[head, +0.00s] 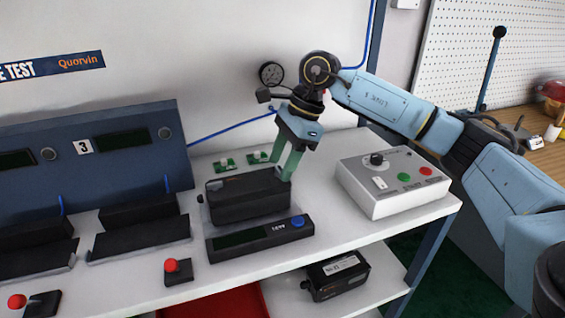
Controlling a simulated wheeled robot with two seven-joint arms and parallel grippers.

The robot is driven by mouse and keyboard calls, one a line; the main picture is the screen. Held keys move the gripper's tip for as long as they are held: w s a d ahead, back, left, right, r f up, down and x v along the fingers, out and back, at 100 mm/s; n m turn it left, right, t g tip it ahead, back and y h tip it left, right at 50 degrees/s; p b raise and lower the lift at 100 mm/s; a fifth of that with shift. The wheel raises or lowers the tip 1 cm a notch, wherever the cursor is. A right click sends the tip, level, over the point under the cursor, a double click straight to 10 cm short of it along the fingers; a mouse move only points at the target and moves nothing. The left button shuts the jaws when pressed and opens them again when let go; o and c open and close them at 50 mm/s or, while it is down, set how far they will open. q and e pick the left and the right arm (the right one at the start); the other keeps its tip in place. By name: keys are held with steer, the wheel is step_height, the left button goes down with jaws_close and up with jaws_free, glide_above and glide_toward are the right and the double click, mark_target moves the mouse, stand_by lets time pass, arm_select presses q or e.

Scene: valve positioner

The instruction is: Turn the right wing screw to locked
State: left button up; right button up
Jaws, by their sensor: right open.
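My left gripper is not in view.
Small green circuit boards (224,165) lie behind the unit. A blue test console (90,150) stands at left. A red push button (172,266) sits at the front.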

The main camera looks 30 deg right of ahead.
steer(key=shift+a+f, duration=0.1)
steer(key=shift+c, duration=0.3)
steer(key=c, duration=0.9)
